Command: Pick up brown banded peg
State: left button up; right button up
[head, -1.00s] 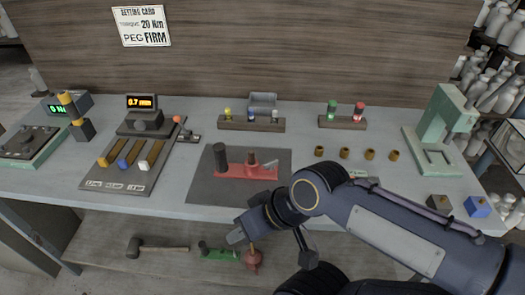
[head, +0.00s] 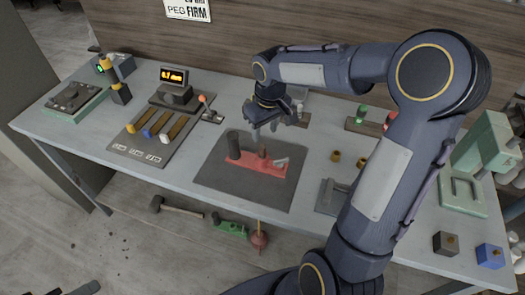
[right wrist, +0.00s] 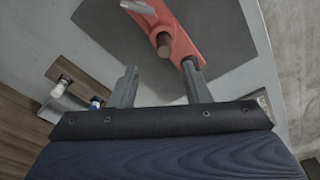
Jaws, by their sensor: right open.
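A short brown peg (head: 262,151) stands upright in a red casting (head: 255,167) on the dark mat. It also shows in the right wrist view (right wrist: 164,45); bands on it cannot be made out. My right gripper (head: 265,129) is open and empty, above the bench just behind the casting. In the right wrist view its two fingers (right wrist: 160,85) point towards the casting, with the peg ahead between them and apart from them. The right fingertip overlaps the casting's end in that picture; contact cannot be told. My left gripper is not in view.
A dark cylinder (head: 233,145) stands at the casting's left end. White-banded (right wrist: 62,80) and blue-banded (right wrist: 97,102) pegs stand behind the gripper. Brass bushings (head: 336,156) and a green press (head: 462,195) are to the right. The mat's front part (head: 225,188) is clear.

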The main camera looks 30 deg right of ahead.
aim_at(262, 146)
jog(key=f, duration=0.5)
jog(key=f+p, duration=0.1)
jog(key=f, duration=0.1)
jog(key=shift+w+a+f, duration=0.15)
jog(key=shift+w+a, duration=0.05)
jog(key=shift+a, duration=0.1)
grip_shut()
